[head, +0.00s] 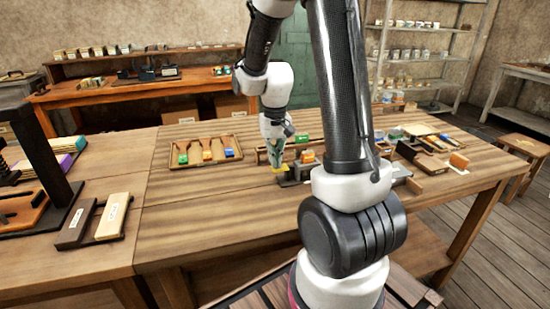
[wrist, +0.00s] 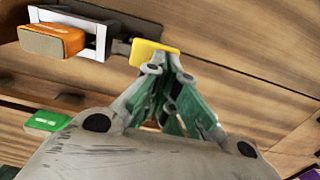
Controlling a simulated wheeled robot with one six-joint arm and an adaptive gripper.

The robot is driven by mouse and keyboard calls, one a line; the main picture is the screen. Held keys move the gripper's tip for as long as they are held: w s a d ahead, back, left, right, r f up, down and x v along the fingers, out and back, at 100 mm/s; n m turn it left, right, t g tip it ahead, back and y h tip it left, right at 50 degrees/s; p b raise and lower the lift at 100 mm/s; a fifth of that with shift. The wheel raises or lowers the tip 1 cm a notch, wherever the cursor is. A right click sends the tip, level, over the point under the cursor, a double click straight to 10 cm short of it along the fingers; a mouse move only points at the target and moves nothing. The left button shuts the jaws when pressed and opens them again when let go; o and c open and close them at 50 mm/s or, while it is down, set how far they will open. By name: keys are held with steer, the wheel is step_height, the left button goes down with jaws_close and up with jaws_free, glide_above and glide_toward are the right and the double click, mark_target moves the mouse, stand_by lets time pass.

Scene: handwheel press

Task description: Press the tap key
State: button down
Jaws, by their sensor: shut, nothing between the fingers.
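The yellow pad shows in the head view (head: 281,169) too. My gripper (wrist: 170,66) is shut and empty, with its fingertips at the near edge of the yellow pad. In the head view my gripper (head: 277,160) points down over the pad. The fingertips overlap the pad in the picture, and I cannot tell whether they touch it. An orange block (wrist: 52,40) sits in the fixture's frame.
A wooden tray (head: 172,163) with coloured pieces lies left of my gripper. A green piece (wrist: 46,121) is near the fixture. More trays and blocks (head: 430,150) stand on the right side of the table. The table front is clear.

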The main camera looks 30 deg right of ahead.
steer(key=shift+a+f, duration=0.2)
steer(key=shift+f, duration=0.5)
steer(key=shift+s+a+f, duration=0.1)
steer(key=shift+a+f, duration=0.1)
steer(key=shift+f, duration=0.2)
steer(key=shift+r, duration=0.2)
steer(key=a+r, duration=0.2)
steer(key=r, duration=0.5)
steer(key=w+a+r, duration=0.1)
steer(key=r, duration=0.5)
steer(key=shift+w+a+r, duration=0.3)
steer(key=shift+a+r, duration=0.05)
